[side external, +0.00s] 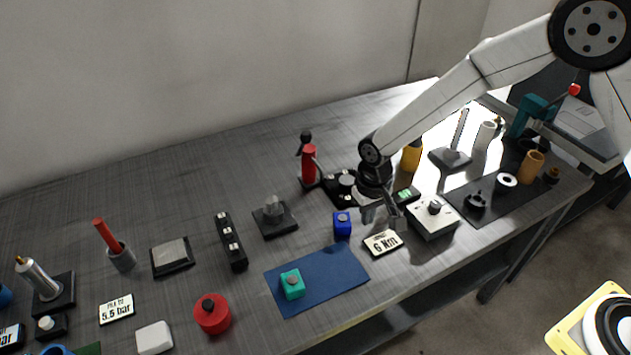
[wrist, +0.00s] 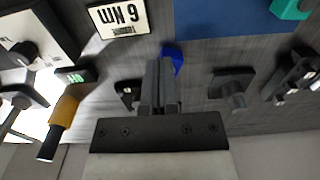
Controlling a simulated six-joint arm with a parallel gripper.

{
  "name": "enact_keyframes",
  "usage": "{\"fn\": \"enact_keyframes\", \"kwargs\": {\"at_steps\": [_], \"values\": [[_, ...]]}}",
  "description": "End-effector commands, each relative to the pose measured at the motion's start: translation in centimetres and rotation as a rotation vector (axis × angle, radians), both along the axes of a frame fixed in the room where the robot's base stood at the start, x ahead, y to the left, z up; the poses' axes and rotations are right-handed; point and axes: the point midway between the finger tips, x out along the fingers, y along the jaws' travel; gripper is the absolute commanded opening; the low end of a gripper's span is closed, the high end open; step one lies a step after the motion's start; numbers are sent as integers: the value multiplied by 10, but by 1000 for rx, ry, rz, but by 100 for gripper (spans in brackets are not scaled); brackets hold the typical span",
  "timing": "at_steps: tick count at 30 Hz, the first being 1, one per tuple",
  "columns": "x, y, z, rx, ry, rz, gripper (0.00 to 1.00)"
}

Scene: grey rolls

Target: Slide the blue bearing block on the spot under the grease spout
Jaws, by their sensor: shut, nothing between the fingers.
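The blue bearing block (side external: 342,224) stands on the grey bench, just beyond the blue mat's upper right corner. In the wrist view the blue block (wrist: 174,60) shows partly behind my fingers. My gripper (side external: 383,220) is shut and empty, pointing down to the right of the block; it also shows in the wrist view (wrist: 159,65). I cannot tell whether it touches the block. A red upright dispenser (side external: 309,163) with a black top and a short side arm, seemingly the grease spout, stands behind the block. A marked spot under it cannot be made out.
A blue mat (side external: 335,280) bears a teal block (side external: 292,284). A "6 Nm" card (side external: 382,243) and a white control box (side external: 433,217) lie close to my gripper. A dark plate with a grey post (side external: 274,215) stands left of the blue block.

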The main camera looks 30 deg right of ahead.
Motion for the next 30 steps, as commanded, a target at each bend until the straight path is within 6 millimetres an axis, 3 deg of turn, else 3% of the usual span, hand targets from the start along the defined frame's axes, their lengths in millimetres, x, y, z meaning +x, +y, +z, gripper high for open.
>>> {"fn": "enact_keyframes", "kwargs": {"at_steps": [14,30], "values": [[1,3,-10,-1,4,0,0],[1,3,-68,-2,5,0,0]]}}
